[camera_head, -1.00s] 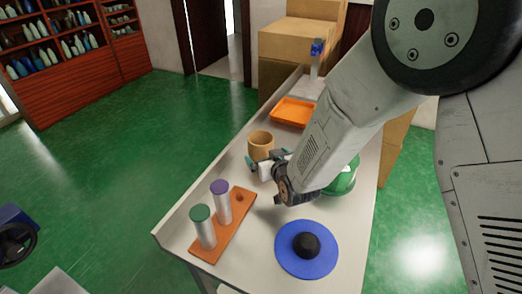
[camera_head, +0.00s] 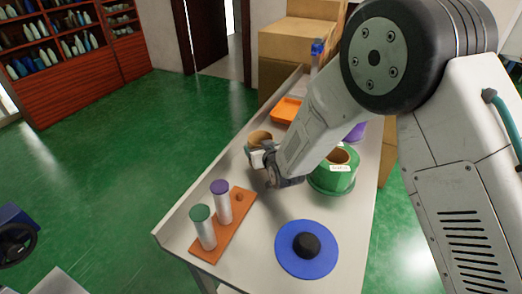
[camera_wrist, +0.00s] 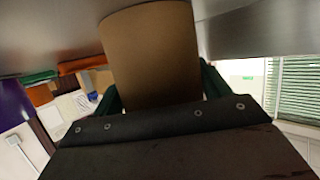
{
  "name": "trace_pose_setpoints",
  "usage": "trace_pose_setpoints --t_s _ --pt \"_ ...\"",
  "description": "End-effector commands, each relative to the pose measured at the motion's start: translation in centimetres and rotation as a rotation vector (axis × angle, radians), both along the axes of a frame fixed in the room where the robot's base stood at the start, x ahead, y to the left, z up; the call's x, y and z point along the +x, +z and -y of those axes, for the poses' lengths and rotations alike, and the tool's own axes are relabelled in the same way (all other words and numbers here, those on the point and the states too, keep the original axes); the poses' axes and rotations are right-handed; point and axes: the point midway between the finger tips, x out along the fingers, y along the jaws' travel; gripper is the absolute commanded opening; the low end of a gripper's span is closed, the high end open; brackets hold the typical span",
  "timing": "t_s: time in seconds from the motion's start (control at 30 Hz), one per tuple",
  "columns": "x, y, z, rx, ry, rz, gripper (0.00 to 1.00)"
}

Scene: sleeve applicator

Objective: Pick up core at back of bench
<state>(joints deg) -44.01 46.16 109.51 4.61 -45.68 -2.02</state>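The core, a tan open-topped cylinder (camera_head: 259,136), is at the left side of the bench (camera_head: 225,262), beyond the sleeve rack. My gripper (camera_head: 262,151) is at its near side and hides its lower part. In the wrist view the core (camera_wrist: 152,55) fills the space between my two dark green fingers (camera_wrist: 160,92). Both fingers lie against its sides, so the gripper looks shut on it. The core looks upright. I cannot tell whether its base touches the bench.
An orange rack (camera_head: 230,237) with a green-capped and a purple-capped tube stands near left. A blue disc with a black knob (camera_head: 290,265) lies at the front. A green round container (camera_head: 333,178) is right of my gripper. An orange tray (camera_head: 286,110) and cardboard boxes (camera_head: 298,45) are behind.

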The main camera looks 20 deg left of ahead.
Motion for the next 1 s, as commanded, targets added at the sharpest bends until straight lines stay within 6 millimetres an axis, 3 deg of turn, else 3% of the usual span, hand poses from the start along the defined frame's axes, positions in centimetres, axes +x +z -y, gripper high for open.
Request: trace_pose_setpoints --t_s 0.07,0.47,0.77,1.0 --pt "0.0 0.0 0.0 0.0 0.0 0.0 0.51" --pt "0.0 0.5 0.0 0.001 0.0 0.002 0.52" --pt "-0.1 4.0 0.0 0.002 0.001 0.002 0.52" --pt "-5.4 4.1 2.4 -0.001 0.002 -0.001 0.52"
